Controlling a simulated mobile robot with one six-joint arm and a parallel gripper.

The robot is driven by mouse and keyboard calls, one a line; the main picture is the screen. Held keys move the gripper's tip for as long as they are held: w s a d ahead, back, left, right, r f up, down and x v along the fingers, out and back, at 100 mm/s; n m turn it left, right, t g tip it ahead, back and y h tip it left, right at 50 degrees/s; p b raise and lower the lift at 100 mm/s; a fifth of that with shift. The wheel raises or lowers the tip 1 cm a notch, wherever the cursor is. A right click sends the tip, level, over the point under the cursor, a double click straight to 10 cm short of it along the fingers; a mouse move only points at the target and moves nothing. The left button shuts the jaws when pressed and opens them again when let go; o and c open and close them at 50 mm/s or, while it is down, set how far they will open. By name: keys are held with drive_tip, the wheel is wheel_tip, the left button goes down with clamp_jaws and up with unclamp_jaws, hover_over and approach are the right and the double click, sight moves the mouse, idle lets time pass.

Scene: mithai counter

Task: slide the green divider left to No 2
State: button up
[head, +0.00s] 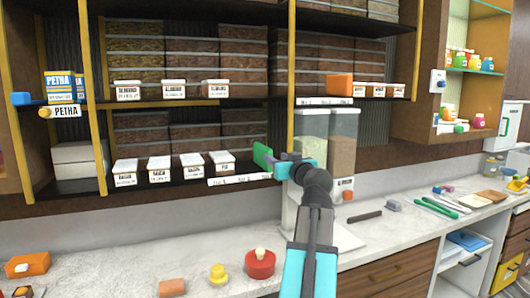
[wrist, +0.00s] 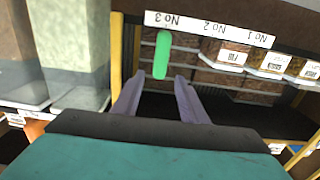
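The green divider (head: 263,156) stands at the right end of the lower shelf in the head view, just left of my gripper (head: 277,164). In the wrist view the green divider (wrist: 162,54) is an upright bar at the No 3 mark of the white label strip (wrist: 209,29). This view is turned over, so No 2 and No 1 run to its right. The strip (head: 240,180) also shows in the head view. In the wrist view my gripper (wrist: 158,82) is open, its fingers apart on either side of the divider's near end. Contact cannot be told.
White labelled boxes (head: 159,168) line the shelf to the left of the divider. A yellow post (head: 291,70) and clear dispensers (head: 342,145) stand close by on the right. The marble counter (head: 120,245) below holds several small items.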

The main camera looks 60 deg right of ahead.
sight(265, 151)
drive_tip(key=p+x, duration=0.2)
drive_tip(key=x, duration=0.9)
drive_tip(key=shift+w+p, duration=0.1)
drive_tip(key=shift+p, duration=0.3)
clamp_jaws()
